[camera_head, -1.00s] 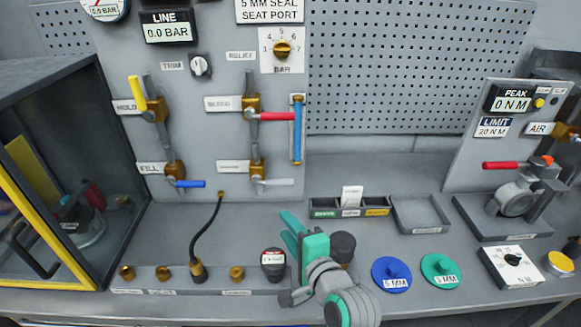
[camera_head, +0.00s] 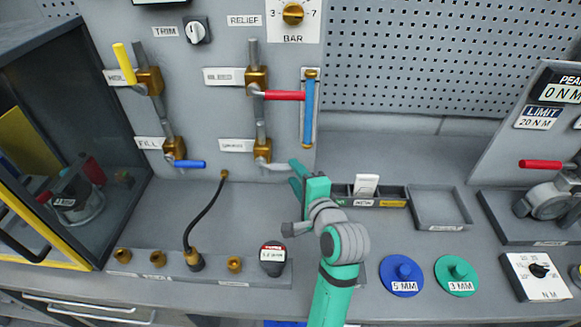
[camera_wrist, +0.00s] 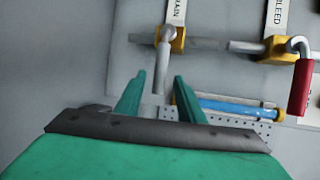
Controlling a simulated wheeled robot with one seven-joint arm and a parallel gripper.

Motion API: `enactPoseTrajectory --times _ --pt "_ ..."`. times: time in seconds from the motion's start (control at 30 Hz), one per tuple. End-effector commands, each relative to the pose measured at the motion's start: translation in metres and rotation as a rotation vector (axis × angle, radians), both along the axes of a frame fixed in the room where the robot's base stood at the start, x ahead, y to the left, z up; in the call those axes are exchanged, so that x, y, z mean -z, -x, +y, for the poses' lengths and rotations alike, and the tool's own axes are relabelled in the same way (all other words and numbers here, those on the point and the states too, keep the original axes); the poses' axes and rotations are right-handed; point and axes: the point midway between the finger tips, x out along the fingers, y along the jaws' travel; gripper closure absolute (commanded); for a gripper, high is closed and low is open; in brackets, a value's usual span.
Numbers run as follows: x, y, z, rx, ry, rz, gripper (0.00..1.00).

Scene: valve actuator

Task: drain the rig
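The drain valve (camera_head: 263,150) is a brass body on the lower right of the panel, with a label reading drain beside it. In the wrist view its brass body (camera_wrist: 172,38) is at the top and its plain grey lever (camera_wrist: 162,66) points down toward my fingers. My gripper (camera_head: 296,172) is just right of and below this valve and partly covers the lever in the head view. In the wrist view my gripper's two green fingers (camera_wrist: 160,88) are apart, with the lever's end appearing between their tips. I cannot tell whether they touch it.
The bleed valve's red lever (camera_head: 284,96) points right above the drain valve, near the blue sight tube (camera_head: 309,112). The fill valve's blue lever (camera_head: 190,164) and hold valve's yellow lever (camera_head: 122,62) are left. A black hose (camera_head: 205,215) rises from the bench. Small bins (camera_head: 378,191) stand right.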

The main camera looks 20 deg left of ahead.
Motion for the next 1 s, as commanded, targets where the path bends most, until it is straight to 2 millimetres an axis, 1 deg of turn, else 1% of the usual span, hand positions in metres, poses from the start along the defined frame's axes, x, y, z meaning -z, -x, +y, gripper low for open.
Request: enactPoseTrajectory --times 0.1,0.3,0.43,0.67,0.7,0.83,1.0 --pt "0.005 -0.014 0.013 -0.003 0.001 0.0 0.65" --pt "0.009 -0.029 0.024 -0.001 0.0 0.0 0.65" --pt "0.01 -0.032 0.027 0.0 -0.001 -0.001 0.65" --pt "0.01 -0.033 0.027 0.0 -0.001 -0.001 0.65" --pt "0.01 -0.032 0.027 0.0 0.0 0.0 0.69" --pt "0.01 -0.032 0.027 0.0 0.0 0.0 1.0" --pt "0.01 -0.032 0.027 0.0 0.001 -0.001 1.0"
